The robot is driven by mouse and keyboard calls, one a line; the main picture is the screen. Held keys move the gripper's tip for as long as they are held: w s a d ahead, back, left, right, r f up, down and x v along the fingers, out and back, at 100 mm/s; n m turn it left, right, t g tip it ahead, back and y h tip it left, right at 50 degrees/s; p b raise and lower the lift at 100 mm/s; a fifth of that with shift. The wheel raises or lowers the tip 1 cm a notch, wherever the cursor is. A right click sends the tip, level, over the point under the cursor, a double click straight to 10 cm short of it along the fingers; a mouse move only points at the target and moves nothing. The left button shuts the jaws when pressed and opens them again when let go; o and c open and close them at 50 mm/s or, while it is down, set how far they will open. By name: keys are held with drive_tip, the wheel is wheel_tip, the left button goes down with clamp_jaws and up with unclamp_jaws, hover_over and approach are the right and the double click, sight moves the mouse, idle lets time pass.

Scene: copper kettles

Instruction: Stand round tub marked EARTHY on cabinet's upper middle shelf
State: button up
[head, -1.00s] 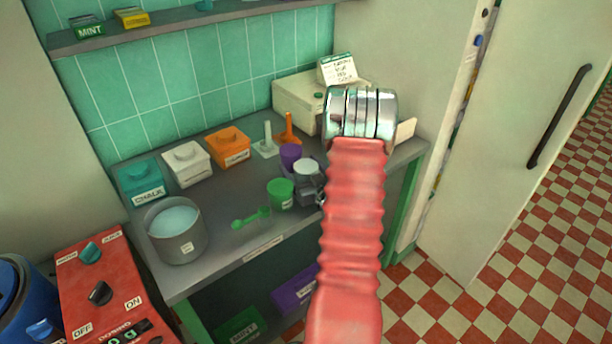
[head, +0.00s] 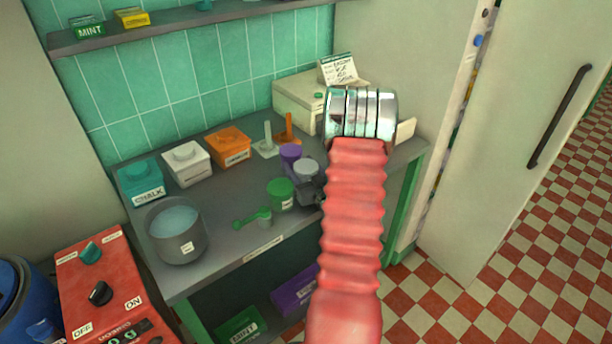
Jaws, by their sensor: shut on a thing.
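A small round tub with a pale grey lid (head: 306,168) stands on the grey counter, beside a purple-lidded tub (head: 290,153) and a green-lidded tub (head: 281,190). My gripper (head: 311,190) is low at the front of the grey-lidded tub and looks shut on it. My red ribbed arm hides much of the jaws and the tub's right side. No label reading EARTHY is legible. The tall cream cabinet (head: 520,140) stands at the right with a dark handle. Its shelves are not clearly in view; only a narrow strip of small coloured items shows at its left edge.
The counter (head: 225,215) also holds a grey pot (head: 176,232), a green scoop (head: 254,218), and teal, white and orange boxes (head: 228,147). A cream box (head: 298,100) with a card is behind my arm. The checkered floor (head: 545,255) at right is clear.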

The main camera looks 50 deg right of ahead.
drive_tip(key=shift+c, duration=1)
drive_tip(key=shift+r, duration=0.15)
drive_tip(key=v, duration=1.8)
drive_tip(key=shift+s, duration=0.15)
